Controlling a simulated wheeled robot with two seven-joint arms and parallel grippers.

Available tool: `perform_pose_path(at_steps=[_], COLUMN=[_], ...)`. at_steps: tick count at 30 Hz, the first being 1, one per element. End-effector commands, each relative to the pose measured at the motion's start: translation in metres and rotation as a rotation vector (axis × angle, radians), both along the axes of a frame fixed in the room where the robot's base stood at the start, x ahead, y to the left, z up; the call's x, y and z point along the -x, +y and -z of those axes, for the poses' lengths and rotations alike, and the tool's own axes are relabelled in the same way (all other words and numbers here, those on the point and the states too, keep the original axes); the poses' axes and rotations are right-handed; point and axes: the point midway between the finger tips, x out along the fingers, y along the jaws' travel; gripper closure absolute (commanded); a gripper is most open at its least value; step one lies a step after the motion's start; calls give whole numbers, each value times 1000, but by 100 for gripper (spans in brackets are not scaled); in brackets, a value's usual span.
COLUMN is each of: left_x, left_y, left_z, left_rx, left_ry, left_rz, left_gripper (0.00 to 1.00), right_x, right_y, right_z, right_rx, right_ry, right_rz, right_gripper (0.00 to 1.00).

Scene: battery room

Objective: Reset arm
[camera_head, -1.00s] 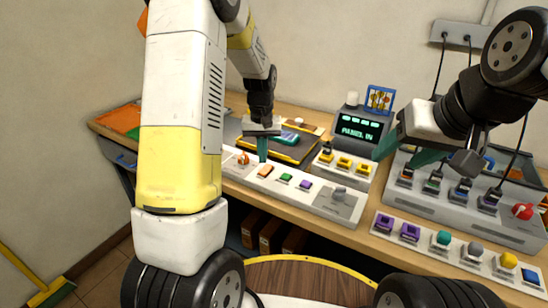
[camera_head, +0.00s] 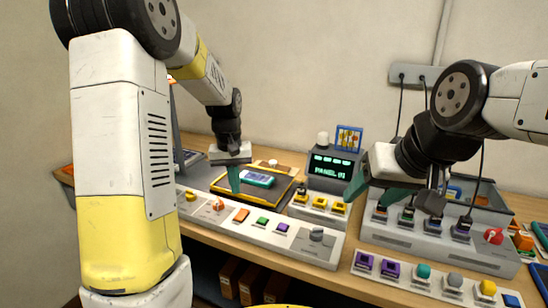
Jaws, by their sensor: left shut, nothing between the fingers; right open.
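My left gripper (camera_head: 234,185) hangs fingers down over the workbench, shut and empty. It is in front of a teal handheld device (camera_head: 258,179) lying on a dark mat with yellow edges (camera_head: 281,189); I cannot tell whether the fingertips touch anything. My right gripper (camera_head: 376,195) is open and empty, with its teal fingers apart, at the right of the dark display unit (camera_head: 331,168) and near the grey charger-like box (camera_head: 400,236). The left arm's links cover the left part of the view.
A long pale panel (camera_head: 261,235) with coloured buttons and an orange switch runs along the bench front. Another button strip (camera_head: 412,281) is at the lower right. A yellow-button box (camera_head: 319,208) stands before the display. Cables hang from a wall socket (camera_head: 415,75).

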Motion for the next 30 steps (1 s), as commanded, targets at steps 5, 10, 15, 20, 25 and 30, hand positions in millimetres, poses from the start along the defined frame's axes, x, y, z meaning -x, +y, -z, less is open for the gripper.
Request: perform_pose_path(at_steps=[5,10,15,20,25,30], left_x=[49,102,158,198,220,224], left_y=[-3,-8,-13,-17,-19,-20], left_z=[-63,-105,-130,-137,-137,-136], left_rx=[55,91,106,107,101,99], left_ry=[-123,-243,-361,-451,-501,-510], left_rz=[41,89,138,176,197,202], left_gripper=[100,100,100,100,100,100], right_x=[0,0,0,0,0,0], right_y=[0,0,0,0,0,0], right_z=[0,0,0,0,0,0], right_rx=[0,0,0,0,0,0], right_ry=[0,0,0,0,0,0], right_rz=[0,0,0,0,0,0], right_gripper=[41,41,41,41,41,41])
